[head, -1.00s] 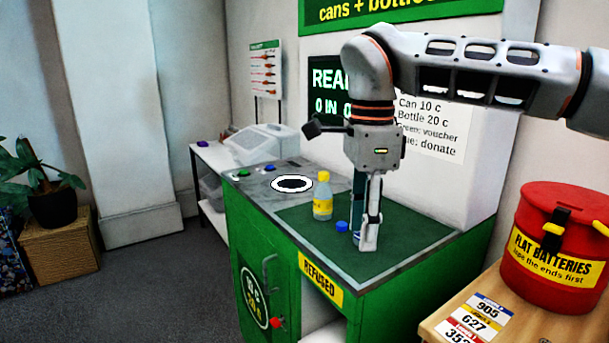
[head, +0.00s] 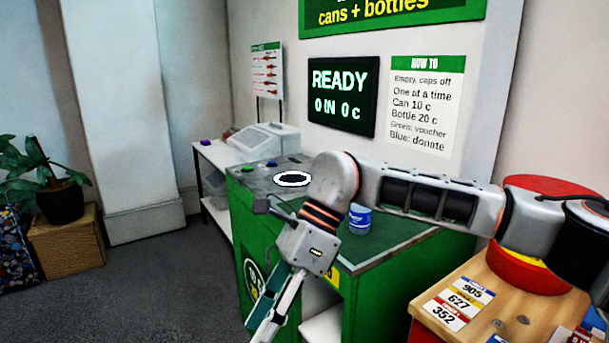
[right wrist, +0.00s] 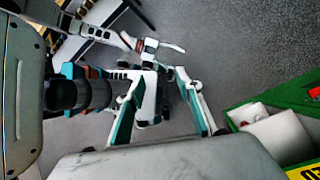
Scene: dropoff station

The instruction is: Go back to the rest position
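My right gripper (head: 270,318) hangs low in front of the green machine in the head view, its arm reaching in from the right. In the right wrist view its fingers (right wrist: 160,88) are spread apart, with no object held between them. A blue can (head: 360,220) stands upright on the green counter top (head: 385,237), behind my right arm and apart from the gripper. The yellow bottle is hidden behind my arm. My left gripper is not in the head view. A white arm end (right wrist: 150,45) in the right wrist view looks like it; its finger state is unclear.
The green machine (head: 380,290) has a round white-rimmed opening (head: 292,180) on top. Grey floor (head: 160,290) is clear at left.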

